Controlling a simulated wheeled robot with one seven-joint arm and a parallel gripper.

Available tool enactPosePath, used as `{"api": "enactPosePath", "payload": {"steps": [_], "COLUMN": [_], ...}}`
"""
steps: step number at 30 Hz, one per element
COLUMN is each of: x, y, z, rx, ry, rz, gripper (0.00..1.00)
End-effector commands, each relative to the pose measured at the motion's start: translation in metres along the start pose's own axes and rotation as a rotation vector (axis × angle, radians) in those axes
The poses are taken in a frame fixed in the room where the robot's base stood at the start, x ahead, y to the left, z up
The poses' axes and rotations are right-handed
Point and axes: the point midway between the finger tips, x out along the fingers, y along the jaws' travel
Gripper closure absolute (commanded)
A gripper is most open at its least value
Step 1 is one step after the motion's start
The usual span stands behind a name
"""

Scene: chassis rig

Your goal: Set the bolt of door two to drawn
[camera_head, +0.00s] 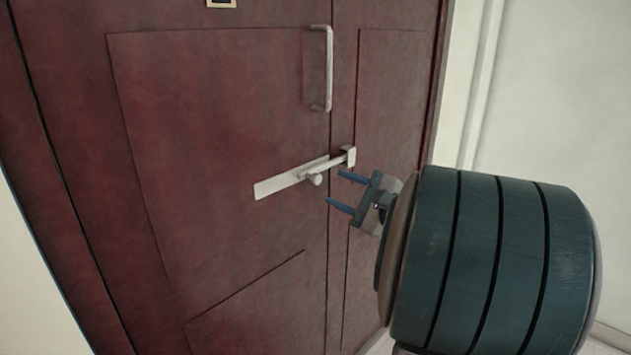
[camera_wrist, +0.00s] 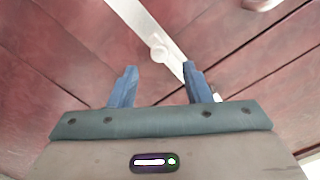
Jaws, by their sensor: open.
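A pale metal bolt (camera_head: 280,183) is mounted on the dark red door (camera_head: 215,120). Its rod reaches right across the door seam to a small keeper (camera_head: 348,156) and appears to be in it. A round knob (camera_head: 315,180) sticks out near the rod's right part. My gripper (camera_head: 334,188) is open and empty, just right of and slightly below the knob, fingers pointing at the door. In the wrist view, the knob (camera_wrist: 158,54) shows between and just beyond the two blue fingertips (camera_wrist: 159,68), with no clear contact. The keeper is mostly hidden there by the right finger.
A pale vertical handle (camera_head: 328,70) stands out from the door above the bolt. A small label (camera_head: 221,3) is cut off at the top edge. A fixed red panel (camera_head: 385,100) and a white wall (camera_head: 560,90) lie to the right. The door below the bolt is clear.

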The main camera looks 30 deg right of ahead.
Motion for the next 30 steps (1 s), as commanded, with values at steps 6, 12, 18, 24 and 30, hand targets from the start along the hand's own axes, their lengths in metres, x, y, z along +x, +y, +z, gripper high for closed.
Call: {"api": "enactPosePath", "payload": {"steps": [6, 12, 18, 24, 30], "x": [0.045, 0.07, 0.077, 0.077, 0.077], "y": [0.001, 0.001, 0.001, 0.001, 0.001], "z": [0.0, 0.0, 0.0, 0.0, 0.0], "rx": [0.001, 0.0, 0.0, 0.0, 0.001], "ry": [-0.002, -0.001, 0.001, 0.001, 0.001], "rz": [0.002, 0.001, 0.001, 0.001, 0.001], "gripper": [0.56, 0.56, 0.56, 0.56, 1.0]}}
